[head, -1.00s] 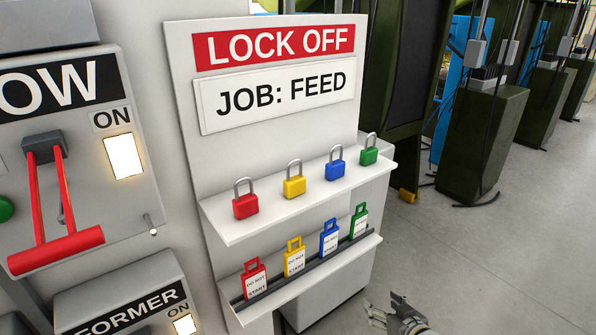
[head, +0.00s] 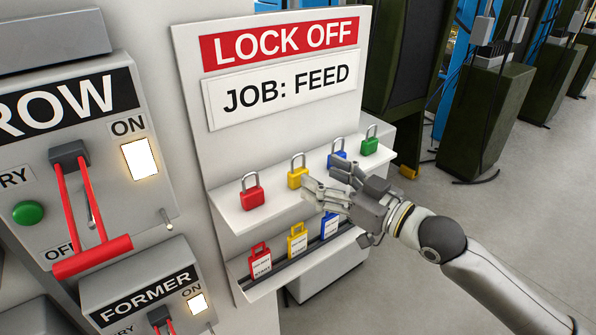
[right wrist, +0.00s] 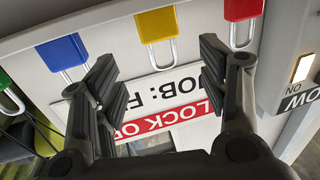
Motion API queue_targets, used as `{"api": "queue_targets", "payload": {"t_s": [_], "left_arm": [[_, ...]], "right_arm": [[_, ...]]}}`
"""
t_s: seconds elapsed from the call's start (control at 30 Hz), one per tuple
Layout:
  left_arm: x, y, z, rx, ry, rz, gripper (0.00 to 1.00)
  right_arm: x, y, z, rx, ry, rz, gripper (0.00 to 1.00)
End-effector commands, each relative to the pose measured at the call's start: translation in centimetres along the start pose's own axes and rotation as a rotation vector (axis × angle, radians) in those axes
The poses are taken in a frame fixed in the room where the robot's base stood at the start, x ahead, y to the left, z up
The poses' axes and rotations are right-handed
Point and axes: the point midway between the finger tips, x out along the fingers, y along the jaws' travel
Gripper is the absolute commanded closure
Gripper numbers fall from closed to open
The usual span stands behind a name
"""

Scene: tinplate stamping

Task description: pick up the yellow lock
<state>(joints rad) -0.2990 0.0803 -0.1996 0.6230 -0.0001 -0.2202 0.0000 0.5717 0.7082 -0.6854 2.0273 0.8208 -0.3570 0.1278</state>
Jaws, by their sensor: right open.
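The yellow lock (head: 295,180) stands upright on the upper white shelf, between the red lock (head: 252,193) and the blue lock (head: 334,161). My right gripper (head: 318,190) is open, its fingertips just right of the yellow lock; I cannot tell whether they touch it. In the right wrist view, the yellow lock (right wrist: 156,26) shows at the top, its shackle between the two open fingers of the gripper (right wrist: 162,75). My gripper partly hides the blue lock in the head view. My left gripper is not in view.
The green lock (head: 370,146) stands at the shelf's right end. The panel with a red lever (head: 92,258) is at the left. Open floor (head: 540,230) lies to the right.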

Motion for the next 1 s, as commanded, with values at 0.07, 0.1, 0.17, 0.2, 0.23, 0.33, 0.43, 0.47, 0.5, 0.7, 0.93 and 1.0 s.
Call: {"api": "queue_targets", "payload": {"t_s": [0.07, 0.1, 0.17, 0.2, 0.23, 0.33, 0.43, 0.47, 0.5, 0.7, 0.93, 1.0], "left_arm": [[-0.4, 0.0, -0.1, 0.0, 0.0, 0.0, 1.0], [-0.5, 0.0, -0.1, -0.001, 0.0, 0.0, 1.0], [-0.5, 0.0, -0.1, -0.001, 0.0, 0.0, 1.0], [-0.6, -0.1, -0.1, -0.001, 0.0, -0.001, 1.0], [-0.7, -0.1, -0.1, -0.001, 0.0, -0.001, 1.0], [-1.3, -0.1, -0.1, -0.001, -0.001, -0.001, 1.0], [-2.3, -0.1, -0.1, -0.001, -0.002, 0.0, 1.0], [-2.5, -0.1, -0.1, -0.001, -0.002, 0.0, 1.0], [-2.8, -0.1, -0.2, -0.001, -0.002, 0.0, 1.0], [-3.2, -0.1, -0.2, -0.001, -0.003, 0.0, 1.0], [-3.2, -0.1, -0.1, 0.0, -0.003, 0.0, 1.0], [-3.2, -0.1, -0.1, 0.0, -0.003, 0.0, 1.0]], "right_arm": [[0.9, 0.0, -0.2, 0.0, 0.001, 0.0, 0.33], [1.2, 0.0, -0.2, 0.0, 0.001, 0.0, 0.33], [1.5, 0.0, -0.1, -0.001, 0.0, 0.0, 0.33], [1.6, 0.0, 0.0, -0.001, 0.0, 0.0, 0.33], [1.7, 0.0, -0.1, -0.001, 0.0, 0.0, 0.33], [2.6, -0.1, -0.2, 0.002, 0.0, -0.001, 0.33], [3.9, -0.2, -0.2, 0.001, 0.001, 0.0, 0.33], [4.3, -0.3, -0.1, 0.002, 0.0, 0.0, 0.33], [4.9, -0.3, 0.0, 0.001, 0.0, -0.001, 0.33], [6.6, -0.3, 0.3, -0.001, 0.001, 0.0, 0.33], [6.8, -0.2, 0.5, -0.002, 0.0, 0.001, 0.33], [6.8, -0.2, 0.5, -0.002, 0.0, 0.001, 0.36]]}}
